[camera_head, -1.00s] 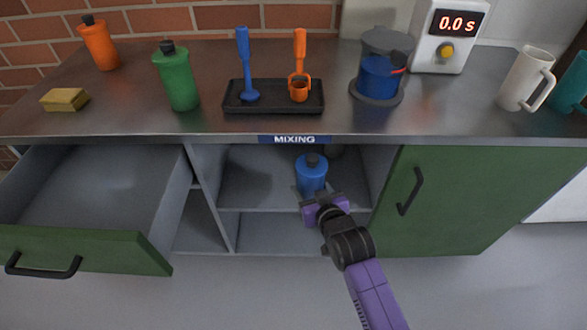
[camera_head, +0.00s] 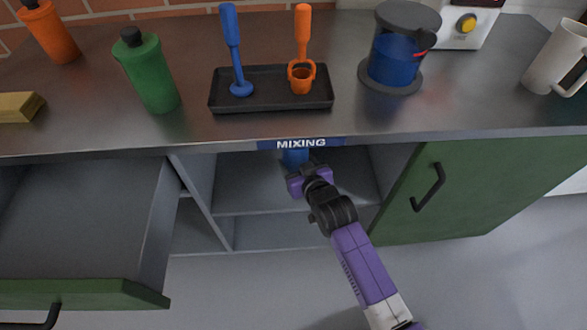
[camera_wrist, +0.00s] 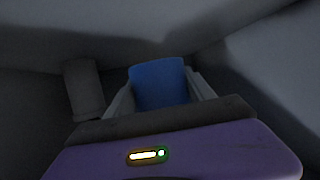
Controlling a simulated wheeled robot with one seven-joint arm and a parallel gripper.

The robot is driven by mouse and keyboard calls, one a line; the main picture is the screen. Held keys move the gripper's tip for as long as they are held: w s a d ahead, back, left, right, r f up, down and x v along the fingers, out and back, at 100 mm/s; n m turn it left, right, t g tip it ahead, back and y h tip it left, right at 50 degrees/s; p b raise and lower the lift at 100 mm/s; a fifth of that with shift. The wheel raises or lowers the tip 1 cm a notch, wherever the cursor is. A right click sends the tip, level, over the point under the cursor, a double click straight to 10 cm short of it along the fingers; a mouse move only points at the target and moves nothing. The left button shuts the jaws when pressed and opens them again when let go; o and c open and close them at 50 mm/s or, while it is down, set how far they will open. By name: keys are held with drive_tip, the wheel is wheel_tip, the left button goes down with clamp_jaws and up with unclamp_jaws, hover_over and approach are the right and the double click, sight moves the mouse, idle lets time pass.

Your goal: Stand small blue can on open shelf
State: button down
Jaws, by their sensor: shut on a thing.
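The small blue can (camera_head: 295,158) is inside the open shelf (camera_head: 250,186) under the counter, mostly hidden by the counter edge and my gripper. In the wrist view the blue can (camera_wrist: 158,84) is between the two fingers. My gripper (camera_head: 300,172) reaches into the shelf and is shut on the can; it also shows in the wrist view (camera_wrist: 160,98). The can's base is hidden, so I cannot tell whether it touches the shelf board.
A grey cylindrical thing (camera_wrist: 83,88) stands left of the can in the wrist view. An open drawer (camera_head: 85,225) juts out at left. A green door (camera_head: 460,190) closes the right side. The counter edge (camera_head: 400,137) overhangs the shelf.

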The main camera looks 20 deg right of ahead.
drive_tip(key=shift+w+f+b, duration=0.1)
drive_tip(key=shift+f+b, duration=0.7)
drive_tip(key=shift+f, duration=1.9)
drive_tip(key=shift+f, duration=0.2)
drive_tip(key=shift+c, duration=1.8)
unclamp_jaws()
drive_tip(key=shift+r, duration=0.1)
drive_tip(key=p+v, duration=0.3)
drive_tip(key=v, duration=0.8)
drive_tip(key=shift+s+r, duration=0.1)
drive_tip(key=shift+s, duration=0.5)
